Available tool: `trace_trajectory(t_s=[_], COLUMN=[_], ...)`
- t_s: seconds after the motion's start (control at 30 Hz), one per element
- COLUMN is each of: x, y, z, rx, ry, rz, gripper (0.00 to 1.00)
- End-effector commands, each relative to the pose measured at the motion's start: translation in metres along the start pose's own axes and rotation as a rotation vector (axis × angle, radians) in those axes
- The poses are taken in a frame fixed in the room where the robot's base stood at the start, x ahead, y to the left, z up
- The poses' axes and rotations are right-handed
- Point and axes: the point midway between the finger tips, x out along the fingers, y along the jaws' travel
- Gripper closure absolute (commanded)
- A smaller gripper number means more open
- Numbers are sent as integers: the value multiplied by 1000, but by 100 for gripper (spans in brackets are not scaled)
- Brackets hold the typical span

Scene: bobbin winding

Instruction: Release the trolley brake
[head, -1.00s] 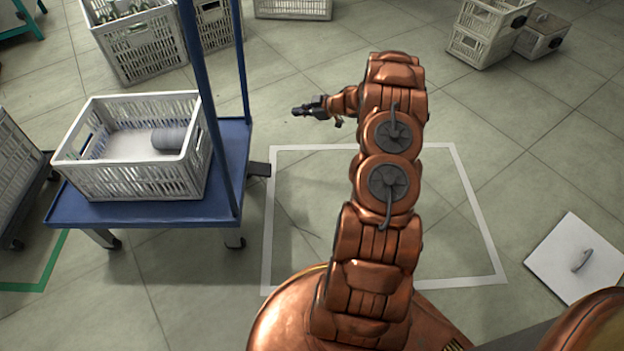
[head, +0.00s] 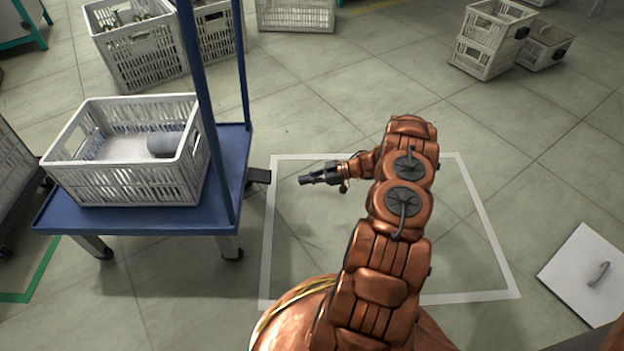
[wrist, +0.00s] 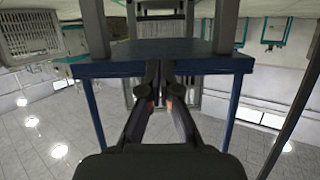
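The trolley (head: 150,221) has a blue deck, blue posts and grey legs on castors, and stands at the left in the head view. A dark pedal-like tab (head: 259,176) sticks out from its right side, low down; I take it for the brake. My gripper (head: 304,180) is to the right of the tab, apart from it, pointing left at the trolley. In the wrist view, which is upside down, my gripper (wrist: 161,66) points at the deck edge (wrist: 110,68). Its fingertips are close together with nothing visible held. The tab cannot be made out there.
A white crate (head: 120,186) with a grey cylinder (head: 165,144) in it stands on the deck. A white-outlined floor square (head: 470,297) lies under my arm. A white panel with a handle (head: 582,277) is at the right. More crates (head: 483,57) stand at the back.

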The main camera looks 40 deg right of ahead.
Motion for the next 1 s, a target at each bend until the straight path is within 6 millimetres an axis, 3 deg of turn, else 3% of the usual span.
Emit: trace_trajectory(t_s=[1.0], x=[93], y=[0], z=[-30], rx=[-1], ry=[1], rz=[0], gripper=[100])
